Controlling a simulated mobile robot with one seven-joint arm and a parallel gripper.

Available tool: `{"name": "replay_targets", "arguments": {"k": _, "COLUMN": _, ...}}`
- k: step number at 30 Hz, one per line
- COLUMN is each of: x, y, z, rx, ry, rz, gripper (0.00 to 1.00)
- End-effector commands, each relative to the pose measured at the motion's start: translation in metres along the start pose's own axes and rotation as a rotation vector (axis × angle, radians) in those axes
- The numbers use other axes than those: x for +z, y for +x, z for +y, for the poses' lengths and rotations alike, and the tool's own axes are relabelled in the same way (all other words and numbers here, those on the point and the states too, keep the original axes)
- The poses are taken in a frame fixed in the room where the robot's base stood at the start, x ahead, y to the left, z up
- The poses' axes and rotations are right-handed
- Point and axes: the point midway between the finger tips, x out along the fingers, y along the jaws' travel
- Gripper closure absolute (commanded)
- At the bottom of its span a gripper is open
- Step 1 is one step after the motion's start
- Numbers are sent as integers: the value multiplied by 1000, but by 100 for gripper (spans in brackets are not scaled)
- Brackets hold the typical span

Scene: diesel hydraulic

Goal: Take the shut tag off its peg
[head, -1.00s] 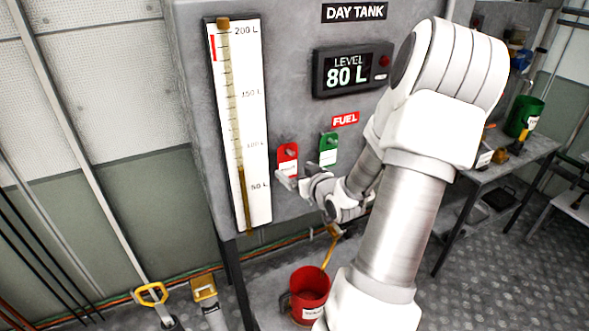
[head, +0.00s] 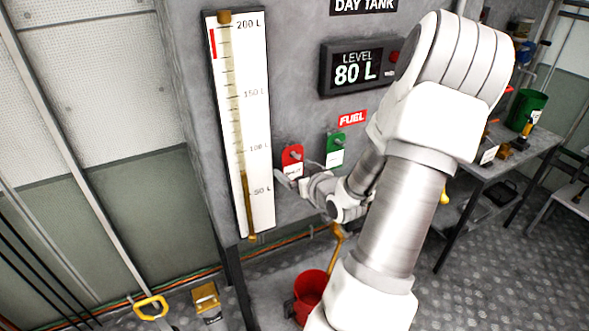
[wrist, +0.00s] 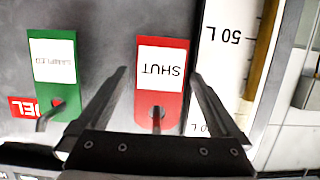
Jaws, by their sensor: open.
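The shut tag is a red plate with a white label reading SHUT. It hangs on a peg on the grey tank's front, and shows in the head view (head: 291,155) and upside down in the wrist view (wrist: 172,105). Its peg (wrist: 156,115) stands out through the tag's hole. My gripper (wrist: 160,75) is open, with one finger on each side of the red tag and nothing held. In the head view my gripper (head: 290,181) is at the tag's lower part. I cannot tell whether the fingers touch the tag.
A green tag (head: 335,148) hangs on its own peg just right of the red one; its peg (wrist: 48,115) is near my finger in the wrist view. The level gauge (head: 258,120) is close on the other side. A red bucket (head: 308,290) stands below.

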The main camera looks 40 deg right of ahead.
Motion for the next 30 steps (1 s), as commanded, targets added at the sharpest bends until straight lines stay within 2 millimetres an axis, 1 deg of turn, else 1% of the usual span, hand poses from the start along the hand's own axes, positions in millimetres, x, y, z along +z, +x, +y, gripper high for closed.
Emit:
{"name": "replay_targets", "arguments": {"k": 6, "x": 0, "y": 0, "z": 0, "rx": 0, "ry": 0, "rz": 0, "gripper": 0}}
{"name": "replay_targets", "arguments": {"k": 7, "x": 0, "y": 0, "z": 0, "rx": 0, "ry": 0, "rz": 0, "gripper": 2}}
{"name": "replay_targets", "arguments": {"k": 11, "x": 0, "y": 0, "z": 0, "rx": 0, "ry": 0, "rz": 0, "gripper": 25}}
{"name": "replay_targets", "arguments": {"k": 12, "x": 0, "y": 0, "z": 0, "rx": 0, "ry": 0, "rz": 0, "gripper": 32}}
{"name": "replay_targets", "arguments": {"k": 14, "x": 0, "y": 0, "z": 0, "rx": 0, "ry": 0, "rz": 0, "gripper": 43}}
{"name": "replay_targets", "arguments": {"k": 15, "x": 0, "y": 0, "z": 0, "rx": 0, "ry": 0, "rz": 0, "gripper": 50}}
{"name": "replay_targets", "arguments": {"k": 17, "x": 0, "y": 0, "z": 0, "rx": 0, "ry": 0, "rz": 0, "gripper": 61}}
{"name": "replay_targets", "arguments": {"k": 18, "x": 0, "y": 0, "z": 0, "rx": 0, "ry": 0, "rz": 0, "gripper": 68}}
{"name": "replay_targets", "arguments": {"k": 20, "x": 0, "y": 0, "z": 0, "rx": 0, "ry": 0, "rz": 0, "gripper": 79}}
{"name": "replay_targets", "arguments": {"k": 30, "x": -6, "y": -2, "z": 0, "rx": -1, "ry": 0, "rz": 0, "gripper": 79}}
